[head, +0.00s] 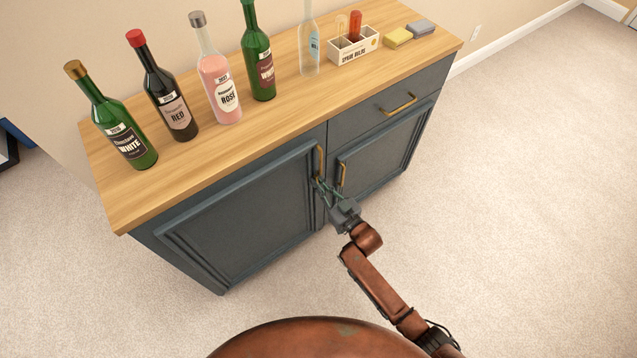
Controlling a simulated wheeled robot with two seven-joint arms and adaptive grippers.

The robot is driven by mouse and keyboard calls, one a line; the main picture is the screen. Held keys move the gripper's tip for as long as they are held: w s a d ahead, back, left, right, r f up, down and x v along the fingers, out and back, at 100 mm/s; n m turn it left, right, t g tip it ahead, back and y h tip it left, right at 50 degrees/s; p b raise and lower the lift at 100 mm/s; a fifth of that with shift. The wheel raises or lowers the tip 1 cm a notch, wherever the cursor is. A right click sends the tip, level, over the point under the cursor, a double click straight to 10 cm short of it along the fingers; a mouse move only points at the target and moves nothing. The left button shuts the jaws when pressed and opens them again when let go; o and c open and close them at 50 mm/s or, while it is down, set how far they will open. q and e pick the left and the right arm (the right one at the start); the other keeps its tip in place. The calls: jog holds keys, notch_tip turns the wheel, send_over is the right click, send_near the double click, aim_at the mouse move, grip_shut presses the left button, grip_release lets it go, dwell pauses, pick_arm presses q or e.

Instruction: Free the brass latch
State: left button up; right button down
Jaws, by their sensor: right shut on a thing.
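A dark blue-grey cabinet (145,240) with a wooden top stands in front of me. Its left door (240,215) has an upright brass handle (320,160) near its right edge. The right door (385,160) has a similar brass handle (341,175). My right gripper (319,184) is at the lower end of the left door's handle and is shut on it. The fingertips partly hide that end. I cannot pick out a separate brass latch. I cannot tell whether the left door is slightly ajar. My left gripper is out of view.
Several bottles, including a rosé bottle (219,80), stand on the wooden top (190,165). A small white crate (353,48) and yellow and grey sponges (397,38) are at its right end. A drawer (390,105) is above the right door.

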dwell(0.3)
jog(key=c, duration=2.3)
grip_release()
jog(key=v, duration=1.2)
